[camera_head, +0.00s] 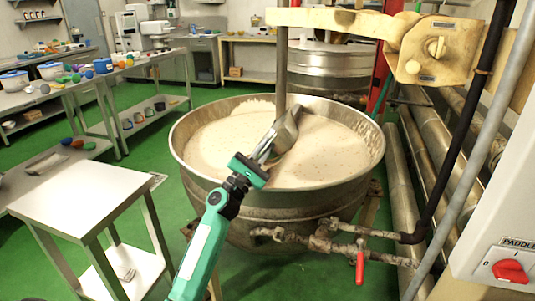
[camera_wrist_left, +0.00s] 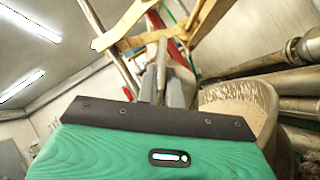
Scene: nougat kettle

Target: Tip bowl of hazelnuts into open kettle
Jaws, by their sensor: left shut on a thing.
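The open kettle (camera_head: 277,203) is a wide steel vessel full of pale, creamy mass, with small dark specks on its surface. My left arm reaches in over its near rim. My left gripper (camera_head: 266,152) is shut on a metal bowl (camera_head: 287,130), which is steeply tilted over the middle of the kettle, beside the upright paddle shaft. The bowl's inside is largely turned away, so I cannot tell whether hazelnuts are in it. In the left wrist view the kettle (camera_wrist_left: 262,105) shows at the right. My right gripper is not in view.
The vertical shaft (camera_head: 281,62) hangs from the cream mixer arm (camera_head: 345,22) into the kettle. A steel table (camera_head: 80,195) stands at the left. Pipes and a red-handled valve (camera_head: 360,262) are at the kettle's front right. A paddle switch box (camera_head: 505,225) is at the far right.

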